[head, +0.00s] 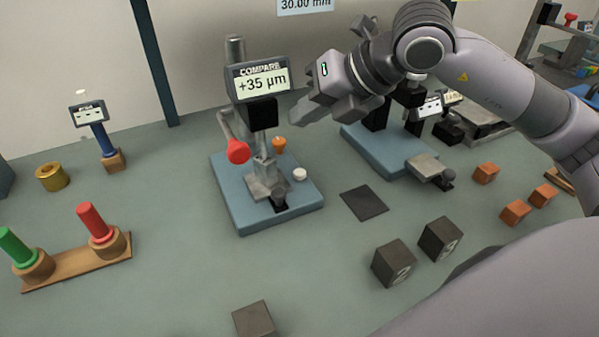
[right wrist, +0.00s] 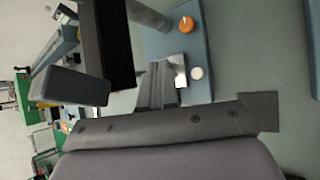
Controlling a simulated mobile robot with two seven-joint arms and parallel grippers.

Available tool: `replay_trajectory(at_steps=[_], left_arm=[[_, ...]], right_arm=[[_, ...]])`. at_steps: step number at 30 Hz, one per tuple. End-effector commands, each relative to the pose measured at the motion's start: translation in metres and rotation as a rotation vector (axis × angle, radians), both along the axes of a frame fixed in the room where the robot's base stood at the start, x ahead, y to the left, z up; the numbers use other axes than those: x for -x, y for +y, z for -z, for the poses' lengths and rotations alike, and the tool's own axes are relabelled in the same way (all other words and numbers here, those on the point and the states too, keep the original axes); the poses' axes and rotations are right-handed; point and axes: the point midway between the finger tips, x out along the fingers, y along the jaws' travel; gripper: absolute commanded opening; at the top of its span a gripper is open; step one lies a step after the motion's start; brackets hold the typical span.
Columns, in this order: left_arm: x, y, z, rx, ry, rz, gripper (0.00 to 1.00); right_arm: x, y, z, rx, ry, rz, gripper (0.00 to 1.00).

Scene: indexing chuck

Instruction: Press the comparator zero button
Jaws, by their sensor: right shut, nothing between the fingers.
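The comparator (head: 262,200) stands on a blue base, with a display (head: 262,82) reading COMPARE +35 µm. A white round button (head: 300,174) sits on the right of its base, and an orange knob (head: 279,144) stands behind it. No label shows which one is the zero button. The right wrist view also shows the white button (right wrist: 196,73) and orange knob (right wrist: 186,24). My right gripper (head: 298,116) is shut and empty, above and behind the white button, apart from it, just right of the display. My left gripper is out of view.
A red ball-ended lever (head: 238,151) is at the comparator's left. A second blue-based device (head: 385,150) stands to the right. Dark numbered blocks (head: 394,263) and orange blocks (head: 486,172) lie at right. A dark square pad (head: 364,203) lies beside the comparator base.

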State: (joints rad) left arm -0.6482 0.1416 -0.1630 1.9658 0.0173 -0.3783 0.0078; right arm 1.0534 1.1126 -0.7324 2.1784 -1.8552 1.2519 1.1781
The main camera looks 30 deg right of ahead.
Motion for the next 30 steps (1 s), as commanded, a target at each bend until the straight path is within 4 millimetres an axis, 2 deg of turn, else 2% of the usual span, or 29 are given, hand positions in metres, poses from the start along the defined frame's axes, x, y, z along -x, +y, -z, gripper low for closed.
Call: replay_trajectory(at_steps=[1, 12, 15, 20, 30], left_arm=[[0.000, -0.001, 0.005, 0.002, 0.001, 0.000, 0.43], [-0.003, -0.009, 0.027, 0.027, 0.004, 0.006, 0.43], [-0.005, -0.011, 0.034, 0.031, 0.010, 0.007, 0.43], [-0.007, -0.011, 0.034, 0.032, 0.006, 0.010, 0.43], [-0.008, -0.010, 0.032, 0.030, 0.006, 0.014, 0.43]], right_arm=[[0.000, 0.000, 0.009, 0.002, 0.002, 0.000, 0.00], [0.000, 0.000, 0.063, 0.000, 0.002, -0.001, 0.00], [0.000, 0.000, 0.071, 0.000, 0.001, -0.001, 0.00], [0.000, 0.000, 0.077, 0.001, 0.000, 0.001, 0.00], [0.000, 0.000, 0.076, 0.001, 0.001, 0.000, 0.00]])
